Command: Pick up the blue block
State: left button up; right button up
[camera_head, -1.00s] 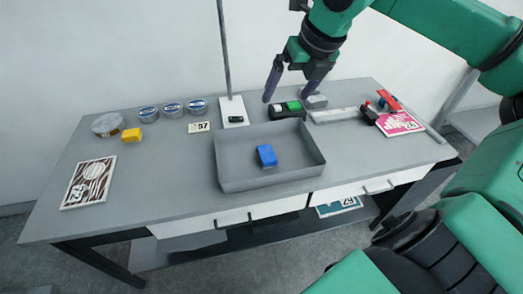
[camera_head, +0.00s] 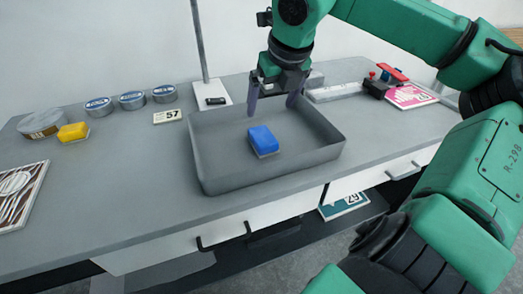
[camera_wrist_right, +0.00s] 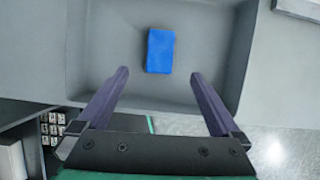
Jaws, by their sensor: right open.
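The blue block (camera_head: 263,140) lies in the grey tray (camera_head: 222,180) on the table. In the right wrist view the blue block (camera_wrist_right: 160,50) lies on the tray floor, beyond the fingertips and roughly between their lines. My right gripper (camera_head: 272,108) is open and empty, above the back part of the tray and apart from the block. In the right wrist view its two dark fingers (camera_wrist_right: 159,72) stand wide apart. My left gripper is not in view.
A yellow block (camera_head: 73,132) and several round tins (camera_head: 131,100) stand at the left, near a "57" card (camera_head: 167,117). A stand with a pole (camera_head: 212,92) is behind the tray. A black device (camera_head: 376,88) and a pink card (camera_head: 410,95) lie at the right.

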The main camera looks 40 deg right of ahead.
aim_at(263, 135)
jog(key=x, duration=1.4)
jog(key=shift+s+p, duration=0.1)
jog(key=shift+p, duration=0.2)
jog(key=shift+f+b, duration=0.2)
jog(key=shift+b, duration=0.3)
jog(key=c, duration=1.4)
